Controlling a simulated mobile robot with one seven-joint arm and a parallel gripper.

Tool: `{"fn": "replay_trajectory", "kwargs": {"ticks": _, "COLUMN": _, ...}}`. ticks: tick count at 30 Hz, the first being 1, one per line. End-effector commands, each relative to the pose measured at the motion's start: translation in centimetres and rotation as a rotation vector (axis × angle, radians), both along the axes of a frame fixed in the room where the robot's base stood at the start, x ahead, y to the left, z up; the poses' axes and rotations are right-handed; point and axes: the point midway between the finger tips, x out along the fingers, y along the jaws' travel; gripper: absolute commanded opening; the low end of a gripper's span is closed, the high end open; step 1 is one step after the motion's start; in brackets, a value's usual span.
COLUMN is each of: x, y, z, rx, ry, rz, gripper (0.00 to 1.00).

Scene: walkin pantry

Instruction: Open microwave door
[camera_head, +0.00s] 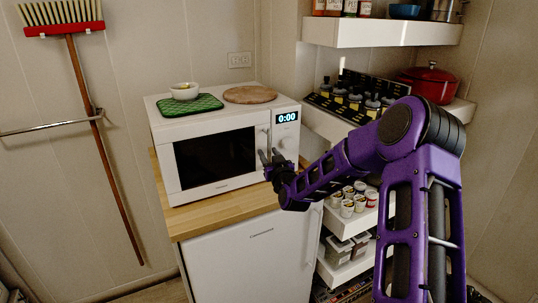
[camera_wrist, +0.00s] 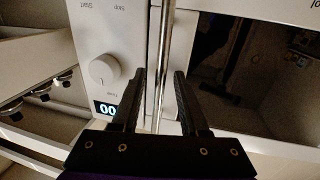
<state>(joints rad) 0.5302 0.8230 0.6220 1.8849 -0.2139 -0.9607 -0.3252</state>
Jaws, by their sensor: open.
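The white microwave (camera_head: 220,120) stands on a wooden-topped cabinet, its dark-windowed door (camera_head: 214,158) shut. Its metal bar handle (camera_head: 267,137) runs upright between the door and the control panel. In the wrist view, which looks upside down, the handle (camera_wrist: 164,60) runs down between my fingers. My gripper (camera_head: 270,158) is at the handle's lower part in the head view. In the wrist view my gripper (camera_wrist: 160,78) is open, one finger on each side of the bar, with gaps visible. Whether a finger touches it cannot be told.
A green mat (camera_head: 190,105) with a white bowl (camera_head: 184,91) and a round wooden board (camera_head: 249,94) lie on the microwave. Shelves (camera_head: 382,33) with bottles, cups and a red pot (camera_head: 430,84) stand close on the right. A broom (camera_head: 92,120) hangs left.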

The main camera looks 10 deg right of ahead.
Motion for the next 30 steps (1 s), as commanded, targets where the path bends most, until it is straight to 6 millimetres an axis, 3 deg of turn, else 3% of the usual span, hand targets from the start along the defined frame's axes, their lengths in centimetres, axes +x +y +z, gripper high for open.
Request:
{"fn": "replay_trajectory", "kwargs": {"ticks": 5, "x": -0.01, "y": 0.01, "z": -0.01, "rx": 0.000, "ry": 0.000, "rz": 0.000, "gripper": 0.44}}
{"fn": "replay_trajectory", "kwargs": {"ticks": 13, "x": -0.03, "y": 0.00, "z": 0.00, "rx": 0.000, "ry": 0.000, "rz": 0.000, "gripper": 0.00}}
{"fn": "replay_trajectory", "kwargs": {"ticks": 30, "x": -0.04, "y": 0.00, "z": -0.01, "rx": 0.000, "ry": 0.000, "rz": 0.000, "gripper": 0.00}}
